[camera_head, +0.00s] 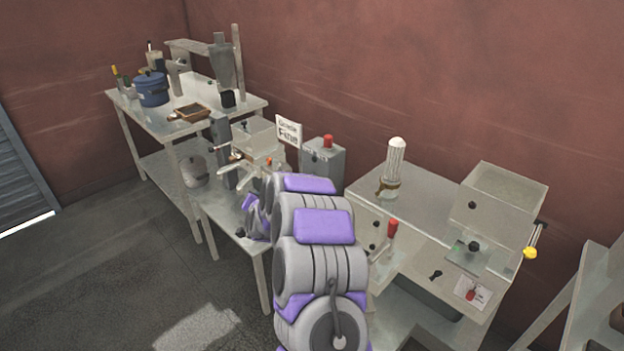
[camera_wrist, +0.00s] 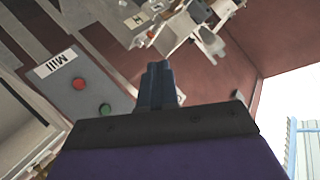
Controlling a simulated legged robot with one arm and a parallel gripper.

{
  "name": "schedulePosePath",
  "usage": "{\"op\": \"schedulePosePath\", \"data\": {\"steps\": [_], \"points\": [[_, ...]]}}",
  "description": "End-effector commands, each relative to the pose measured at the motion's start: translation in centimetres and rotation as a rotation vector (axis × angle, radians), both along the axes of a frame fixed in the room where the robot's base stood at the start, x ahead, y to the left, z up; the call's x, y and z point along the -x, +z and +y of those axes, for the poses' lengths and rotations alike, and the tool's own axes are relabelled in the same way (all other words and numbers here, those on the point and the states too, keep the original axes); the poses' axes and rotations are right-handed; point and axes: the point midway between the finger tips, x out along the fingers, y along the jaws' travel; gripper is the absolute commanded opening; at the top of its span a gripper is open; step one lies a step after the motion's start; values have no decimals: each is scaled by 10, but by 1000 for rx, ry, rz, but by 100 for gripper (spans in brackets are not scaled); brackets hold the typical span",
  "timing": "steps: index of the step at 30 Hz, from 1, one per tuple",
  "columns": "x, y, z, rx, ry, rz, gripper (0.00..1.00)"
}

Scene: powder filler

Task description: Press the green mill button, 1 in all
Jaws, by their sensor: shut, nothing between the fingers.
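The green mill button (camera_wrist: 106,109) is a small round button on a grey panel (camera_wrist: 70,98) at the left of the wrist view. A red button (camera_wrist: 79,84) sits up and left of it, below a white "Mill" label (camera_wrist: 59,62). My gripper (camera_wrist: 159,66) is shut and empty, its dark fingers together. In the wrist picture the fingertips lie right of and above the green button; they look apart from it. In the head view my arm hides most of the gripper, and I cannot make out the green button there.
A grey box with a red knob (camera_head: 328,141) stands just behind my arm. A "Fine" sign (camera_head: 289,131) is left of it. A table with machines (camera_head: 425,205) lies to the right; a blue pot (camera_head: 151,89) stands on the back left table. The floor at left (camera_head: 110,260) is clear.

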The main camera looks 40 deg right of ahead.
Motion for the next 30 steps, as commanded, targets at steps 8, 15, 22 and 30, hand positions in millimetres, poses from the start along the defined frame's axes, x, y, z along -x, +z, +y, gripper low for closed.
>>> {"op": "schedulePosePath", "data": {"steps": [8, 15, 22, 30], "points": [[14, -30, -90, 98, -209, -148, 0], [18, -31, -104, 123, -243, -179, 0], [18, -31, -104, 122, -243, -178, 0], [17, -32, -122, 123, -244, -179, 0]]}}
